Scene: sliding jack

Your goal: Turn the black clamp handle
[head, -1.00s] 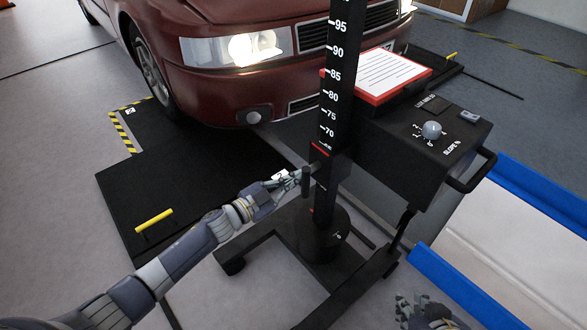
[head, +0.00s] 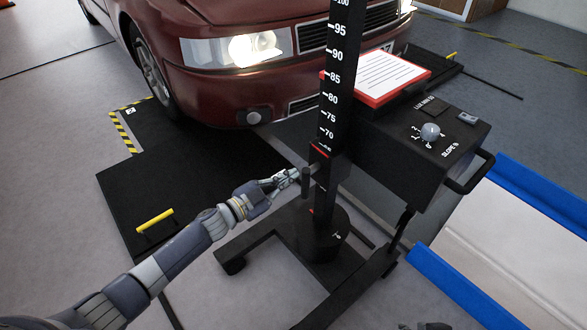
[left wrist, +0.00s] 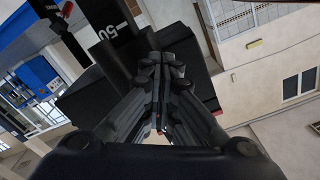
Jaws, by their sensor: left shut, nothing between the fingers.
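The black clamp handle (head: 305,183) is a short dark upright bar on the left side of the black scale post (head: 335,110), just below a red mark. My left gripper (head: 292,176) is at the handle's left side with its fingertips very close to it; I cannot tell whether they touch. Its fingers are shut and empty. In the left wrist view the closed fingers (left wrist: 160,75) point toward the black post with its "50" mark (left wrist: 118,30); I cannot make out the handle there. Only a dark sliver of my right gripper (head: 437,326) shows at the bottom edge.
The post stands on a black wheeled base (head: 318,240). A black control box (head: 425,140) with a knob and a red-framed sheet (head: 375,72) is at its right. A red car (head: 220,85) stands behind. A blue-edged ramp (head: 480,250) lies at right; open floor is at left.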

